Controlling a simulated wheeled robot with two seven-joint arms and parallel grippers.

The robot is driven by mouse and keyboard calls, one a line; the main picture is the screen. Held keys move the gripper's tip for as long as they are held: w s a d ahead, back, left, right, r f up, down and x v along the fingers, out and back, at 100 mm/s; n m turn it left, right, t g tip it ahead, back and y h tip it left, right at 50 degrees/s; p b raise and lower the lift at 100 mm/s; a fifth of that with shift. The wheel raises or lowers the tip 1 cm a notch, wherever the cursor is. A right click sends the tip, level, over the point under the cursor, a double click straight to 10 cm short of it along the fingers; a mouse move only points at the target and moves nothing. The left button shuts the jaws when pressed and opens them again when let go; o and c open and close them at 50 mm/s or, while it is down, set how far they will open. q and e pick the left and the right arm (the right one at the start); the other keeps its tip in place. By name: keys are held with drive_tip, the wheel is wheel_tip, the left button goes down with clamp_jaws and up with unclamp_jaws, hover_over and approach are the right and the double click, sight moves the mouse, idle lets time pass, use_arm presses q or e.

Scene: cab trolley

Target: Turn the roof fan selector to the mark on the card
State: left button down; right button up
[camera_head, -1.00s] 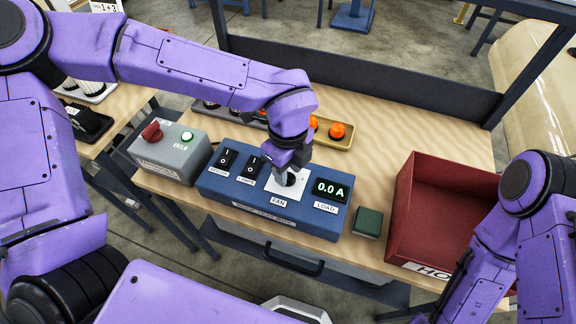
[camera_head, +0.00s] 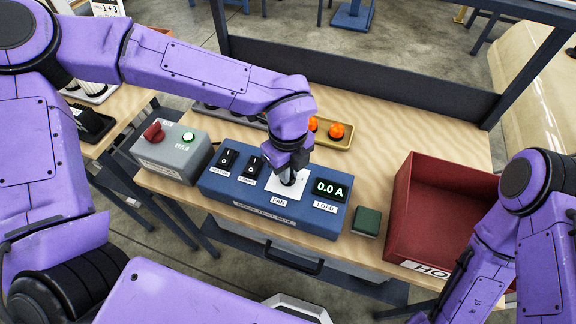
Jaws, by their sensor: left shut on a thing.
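The blue test box (camera_head: 232,200) stands on the wooden trolley top. Its fan selector (camera_head: 288,179) is a dark knob on a white plate above the FAN label (camera_head: 279,203). My left gripper (camera_head: 288,175) points down on the knob and is shut on it, hiding most of it and its pointer. The load display (camera_head: 330,189) reads 0.0 A. Two black rocker switches (camera_head: 240,162) sit left of the knob. A card (camera_head: 106,8) reading "1+3" shows at the top left, cut by the picture edge. My right gripper is out of view; only its arm shows at the right.
A grey box (camera_head: 170,153) with a red knob and lit green lamp stands left of the test box. A dark green block (camera_head: 367,222) and an open red bin (camera_head: 400,212) are to the right. A tray (camera_head: 345,142) with orange lamps lies behind.

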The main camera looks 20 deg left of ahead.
use_arm(q)
drive_tip(key=m+p, duration=0.1)
drive_tip(key=m, duration=0.1)
drive_tip(key=m+p, duration=0.2)
drive_tip(key=shift+r+m, duration=0.2)
drive_tip(key=shift+m, duration=0.2)
drive_tip(key=shift+f+m+p, duration=0.1)
drive_tip(key=shift+m+p, duration=0.8)
drive_tip(key=shift+m, duration=0.2)
drive_tip(key=shift+f, duration=0.1)
drive_tip(key=c, duration=1.2)
unclamp_jaws()
drive_tip(key=shift+o, duration=0.2)
wheel_tip(320, 180, up, 11)
drive_tip(key=b, duration=0.1)
drive_tip(key=shift+f+b, duration=0.2)
drive_tip(key=shift+b, duration=0.15)
